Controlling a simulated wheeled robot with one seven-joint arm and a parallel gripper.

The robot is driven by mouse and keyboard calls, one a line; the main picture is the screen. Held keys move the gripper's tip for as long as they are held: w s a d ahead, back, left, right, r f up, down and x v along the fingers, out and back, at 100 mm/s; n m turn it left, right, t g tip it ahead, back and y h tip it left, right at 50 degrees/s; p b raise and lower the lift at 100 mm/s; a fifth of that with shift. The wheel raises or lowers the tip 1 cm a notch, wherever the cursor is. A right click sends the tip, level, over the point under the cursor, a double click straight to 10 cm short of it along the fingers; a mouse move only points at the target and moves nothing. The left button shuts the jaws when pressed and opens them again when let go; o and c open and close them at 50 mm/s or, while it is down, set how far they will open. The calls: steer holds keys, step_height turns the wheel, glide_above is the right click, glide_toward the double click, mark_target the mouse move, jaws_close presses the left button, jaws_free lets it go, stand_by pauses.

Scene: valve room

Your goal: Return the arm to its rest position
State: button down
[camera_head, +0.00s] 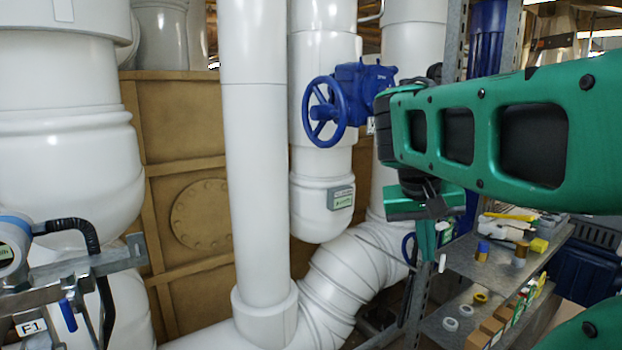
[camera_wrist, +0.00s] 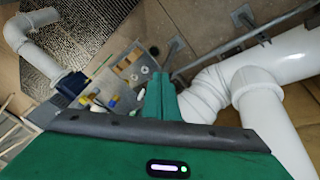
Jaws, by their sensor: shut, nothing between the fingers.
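My green arm (camera_head: 530,130) reaches in from the right edge in the head view, in front of the white pipes and the metal shelf. My gripper (camera_head: 428,250) hangs below the arm's wrist, with its fingers pointing down beside the shelf. In the wrist view, the green fingers of my gripper (camera_wrist: 160,82) are together and hold nothing. A blue valve with a handwheel (camera_head: 324,112) sits on a white pipe, left of my arm; my gripper is apart from it. Part of the valve's right side is hidden behind the arm.
A metal shelf (camera_head: 480,262) with several small items stands close to my gripper at right. A thick vertical white pipe (camera_head: 255,150) and a bent white pipe (camera_head: 335,280) fill the middle. A grey metal bracket (camera_head: 70,275) with cables is at left.

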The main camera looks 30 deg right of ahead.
steer(key=s+a+f+n+y, duration=0.1)
steer(key=s+a+f+y, duration=0.1)
steer(key=a+f, duration=0.2)
steer(key=s+a+f+n+y, duration=0.1)
steer(key=a+f, duration=0.3)
steer(key=f, duration=0.5)
steer(key=shift+s+a+f+n+g+y, duration=0.3)
steer(key=shift+s+a+f+y, duration=0.05)
steer(key=shift+s+y, duration=0.55)
